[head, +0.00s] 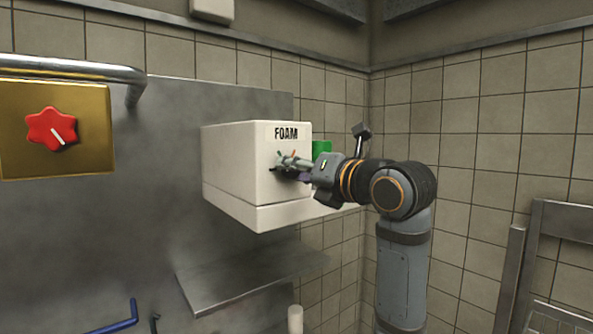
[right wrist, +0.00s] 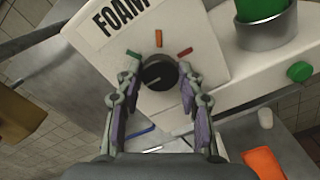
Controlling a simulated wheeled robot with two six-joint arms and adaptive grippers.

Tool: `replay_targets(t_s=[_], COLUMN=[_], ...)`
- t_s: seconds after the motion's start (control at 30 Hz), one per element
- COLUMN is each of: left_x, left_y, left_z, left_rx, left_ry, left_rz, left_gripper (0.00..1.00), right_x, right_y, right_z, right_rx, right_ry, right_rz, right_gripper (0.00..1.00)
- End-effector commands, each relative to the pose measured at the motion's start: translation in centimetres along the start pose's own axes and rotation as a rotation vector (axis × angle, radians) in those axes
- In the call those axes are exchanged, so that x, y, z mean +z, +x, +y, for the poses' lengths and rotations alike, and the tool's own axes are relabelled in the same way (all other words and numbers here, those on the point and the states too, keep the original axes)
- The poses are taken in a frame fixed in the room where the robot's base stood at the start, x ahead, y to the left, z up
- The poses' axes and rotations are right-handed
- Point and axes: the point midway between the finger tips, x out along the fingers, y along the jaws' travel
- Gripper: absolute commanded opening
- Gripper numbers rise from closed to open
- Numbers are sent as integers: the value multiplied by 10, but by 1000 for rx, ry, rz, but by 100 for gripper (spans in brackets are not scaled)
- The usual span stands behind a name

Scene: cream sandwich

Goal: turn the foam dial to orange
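The white foam machine (head: 245,170), labelled FOAM, is on the wall in the head view. Its round black foam dial (right wrist: 158,73) shows in the right wrist view. A pale line on the dial points to the lower left, not at the orange mark. A green mark (right wrist: 133,55) is at upper left of the dial, an orange mark (right wrist: 159,38) above it and a red mark (right wrist: 185,52) at upper right. My right gripper (right wrist: 160,72) is open, with a finger on each side of the dial and small gaps visible. My left gripper is out of view.
A green cylinder in a metal holder (right wrist: 266,35) and a green knob (right wrist: 299,72) are right of the dial. A brass panel with a red knob (head: 52,128) is at left in the head view. A metal shelf (head: 245,275) lies below the machine.

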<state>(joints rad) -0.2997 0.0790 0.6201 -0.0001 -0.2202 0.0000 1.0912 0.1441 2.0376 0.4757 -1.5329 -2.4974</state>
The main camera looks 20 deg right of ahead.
Motion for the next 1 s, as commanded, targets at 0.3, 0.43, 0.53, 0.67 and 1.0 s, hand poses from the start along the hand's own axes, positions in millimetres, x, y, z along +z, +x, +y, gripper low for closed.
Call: replay_targets(t_s=[0.3,0.43,0.53,0.67,1.0], left_x=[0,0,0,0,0], left_y=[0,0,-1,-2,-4], left_z=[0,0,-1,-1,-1], left_rx=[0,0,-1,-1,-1], left_ry=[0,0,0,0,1], left_rz=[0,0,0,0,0], left_gripper=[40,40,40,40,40], right_x=[0,0,0,1,1], right_y=[0,0,0,0,0], right_z=[0,0,0,0,0], right_rx=[0,0,0,0,0], right_ry=[2,21,55,129,431], right_rz=[0,0,0,-1,-1], right_gripper=[5,5,5,5,5])
